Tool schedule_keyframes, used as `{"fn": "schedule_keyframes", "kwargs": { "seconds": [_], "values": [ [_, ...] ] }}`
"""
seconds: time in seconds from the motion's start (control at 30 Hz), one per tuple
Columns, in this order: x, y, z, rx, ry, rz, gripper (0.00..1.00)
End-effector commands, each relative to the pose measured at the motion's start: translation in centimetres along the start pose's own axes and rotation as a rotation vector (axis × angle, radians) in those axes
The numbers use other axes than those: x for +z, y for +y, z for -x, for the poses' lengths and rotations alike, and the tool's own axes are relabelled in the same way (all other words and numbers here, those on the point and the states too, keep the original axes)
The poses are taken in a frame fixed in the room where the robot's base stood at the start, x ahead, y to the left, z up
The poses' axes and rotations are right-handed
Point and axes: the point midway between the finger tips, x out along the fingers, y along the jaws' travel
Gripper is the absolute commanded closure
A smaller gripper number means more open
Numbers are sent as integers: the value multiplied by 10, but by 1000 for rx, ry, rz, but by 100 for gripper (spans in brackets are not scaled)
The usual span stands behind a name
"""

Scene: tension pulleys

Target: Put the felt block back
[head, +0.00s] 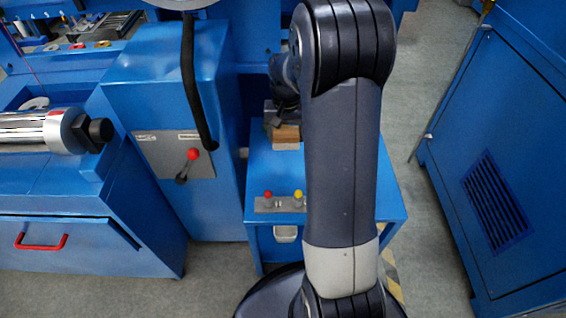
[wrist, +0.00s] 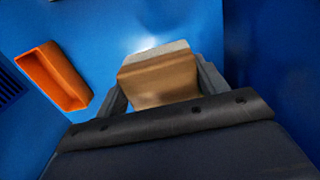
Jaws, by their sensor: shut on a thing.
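The felt block is a tan, wood-coloured block with a pale grey layer along its far edge in the wrist view (wrist: 158,82). In the head view, it shows as a small tan piece (head: 286,135) over the back of the small blue table (head: 265,172). My gripper (wrist: 162,88) is shut on the block, with one grey finger on each side. In the head view, my gripper (head: 284,117) is partly hidden behind my own arm. I cannot tell whether the block touches the blue surface below it.
An orange open-topped holder (wrist: 52,76) stands left of the block in the wrist view; its inside looks empty. A plate with red and yellow knobs (head: 280,203) is at the table's front. A blue machine (head: 165,100) stands left, a blue cabinet (head: 495,150) right.

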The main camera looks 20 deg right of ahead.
Motion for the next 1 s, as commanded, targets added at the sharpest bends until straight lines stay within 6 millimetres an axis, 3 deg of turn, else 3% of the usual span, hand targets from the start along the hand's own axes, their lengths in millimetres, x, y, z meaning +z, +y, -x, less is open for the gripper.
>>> {"fn": "schedule_keyframes", "kwargs": {
  "seconds": [0.2, 0.37, 0.6, 1.0],
  "values": [
    [1, 0, -39, 1, -4, 0, 53],
    [1, 0, -53, 0, -2, 0, 53],
    [1, 0, -92, 1, -5, 0, 53],
    [1, 0, -98, 0, -2, 0, 53]
  ]
}}
